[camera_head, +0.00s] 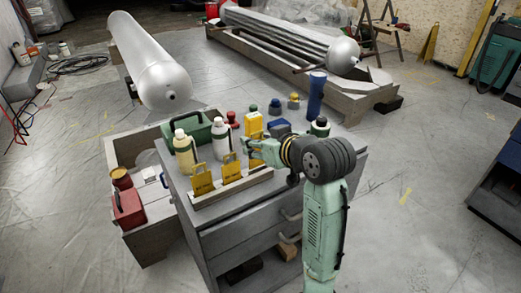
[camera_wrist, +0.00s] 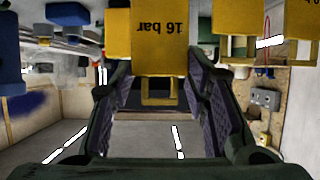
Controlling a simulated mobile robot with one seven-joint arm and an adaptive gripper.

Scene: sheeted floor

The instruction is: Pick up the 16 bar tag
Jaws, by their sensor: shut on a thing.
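The 16 bar tag (camera_wrist: 160,42) is a yellow plate with black lettering, upside down in the wrist view. Its narrower loop lies between the two fingers of my gripper (camera_wrist: 160,95). My gripper (camera_head: 254,148) is shut on this tag, at the right end of the row of tags in the head view. My fingers and arm hide much of the tag there. Two other yellow tags, a left one (camera_head: 202,181) and a middle one (camera_head: 231,169), stand upright in a pale rack (camera_head: 225,190). Whether the held tag still touches the rack cannot be told.
The grey drawer cabinet (camera_head: 245,212) carries the rack. A cream bottle (camera_head: 184,153), a grey bottle (camera_head: 221,140), a yellow container (camera_head: 253,122) and a blue cylinder (camera_head: 316,95) crowd its top near my gripper. Open floor (camera_head: 420,180) lies to the right.

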